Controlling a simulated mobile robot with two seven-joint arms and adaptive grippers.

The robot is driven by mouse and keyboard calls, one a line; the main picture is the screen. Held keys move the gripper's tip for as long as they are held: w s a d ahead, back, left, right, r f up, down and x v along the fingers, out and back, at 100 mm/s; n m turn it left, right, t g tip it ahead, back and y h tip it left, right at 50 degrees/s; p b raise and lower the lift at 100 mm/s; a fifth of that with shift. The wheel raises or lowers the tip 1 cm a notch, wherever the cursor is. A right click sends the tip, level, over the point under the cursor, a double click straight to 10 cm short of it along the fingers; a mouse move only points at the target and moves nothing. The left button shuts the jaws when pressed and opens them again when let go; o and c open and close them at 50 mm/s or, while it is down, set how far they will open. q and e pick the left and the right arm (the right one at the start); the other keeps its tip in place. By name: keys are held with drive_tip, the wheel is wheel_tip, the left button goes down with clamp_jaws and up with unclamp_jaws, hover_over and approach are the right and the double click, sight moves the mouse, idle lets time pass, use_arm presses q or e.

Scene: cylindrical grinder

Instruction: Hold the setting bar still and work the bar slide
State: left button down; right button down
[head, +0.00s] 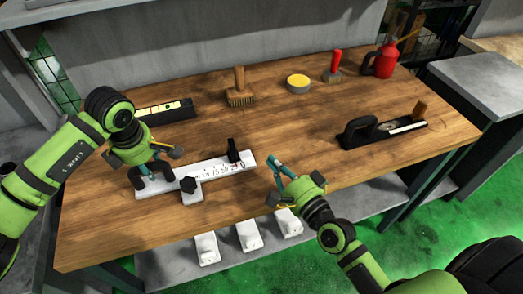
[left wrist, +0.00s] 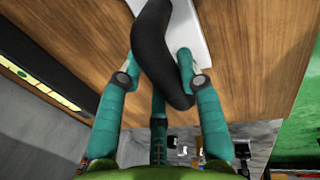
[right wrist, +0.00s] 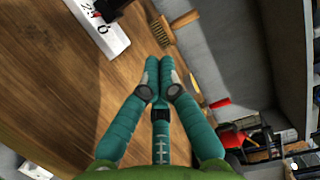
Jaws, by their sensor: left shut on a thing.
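The setting bar (head: 215,173) is a long white bar with printed numbers, lying on the workbench. A black handle (head: 136,179) is at its left end. A white block with a black knob (head: 188,185) sits on the bar near that handle; it looks like the bar slide. A black upright piece (head: 234,152) stands near the bar's right end. My left gripper (head: 148,172) is shut on the black handle, which shows between its fingers in the left wrist view (left wrist: 160,62). My right gripper (head: 277,172) is shut and empty, right of the bar's right end; its fingertips meet in the right wrist view (right wrist: 158,62).
A level-like tool (head: 165,111), a brush (head: 239,92), a yellow-topped tin (head: 298,83), a red-handled tool (head: 334,67) and a red can (head: 381,62) stand along the back. A black-handled tool (head: 372,132) lies at right. The bench middle is clear.

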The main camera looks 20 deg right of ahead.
sight(232, 150)
use_arm(q)
drive_tip(key=shift+f, duration=0.1)
use_arm(e)
drive_tip(key=shift+v, duration=1.1)
drive_tip(key=shift+s+d+r, duration=0.1)
drive_tip(key=shift+d, duration=0.45)
drive_tip(key=x, duration=0.9)
drive_tip(key=a, duration=0.1)
drive_tip(key=w+a, duration=0.1)
drive_tip(key=a, duration=0.1)
drive_tip(key=shift+a, duration=0.65)
